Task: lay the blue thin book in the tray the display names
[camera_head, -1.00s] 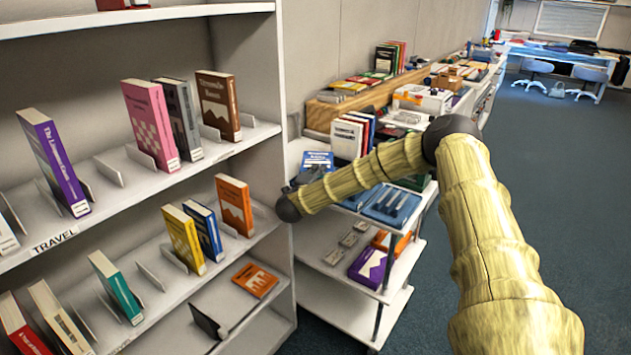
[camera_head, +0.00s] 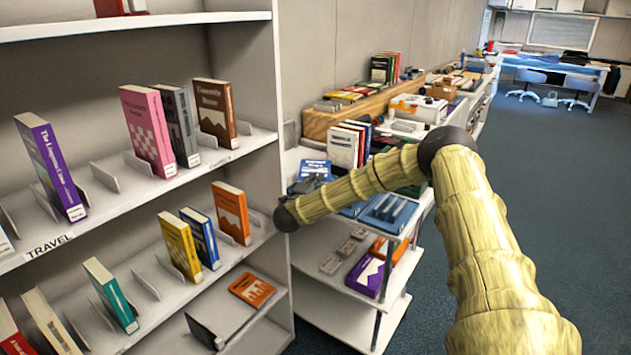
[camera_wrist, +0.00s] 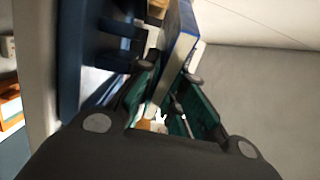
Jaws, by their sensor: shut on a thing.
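My gripper (camera_wrist: 172,92) fills the lower part of the wrist view, its green-padded fingers closed on a blue book (camera_wrist: 181,38) with pale page edges. In the head view my forearm hides most of the gripper, which is at the near left end of the cart. A blue cover with white lettering (camera_head: 314,168) shows just behind it; I cannot tell whether this is the held book. A blue tray (camera_head: 390,213) with raised ribs lies on the cart top, right of my forearm. A blue ribbed surface (camera_wrist: 72,50) shows left of the book in the wrist view. No display is readable.
A white bookshelf (camera_head: 262,150) with several books stands on the left, close to my arm. One is a blue book (camera_head: 200,238). Upright books (camera_head: 346,145) stand on the cart behind my forearm. The lower cart shelf (camera_head: 330,310) has bare space. Open floor lies to the right.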

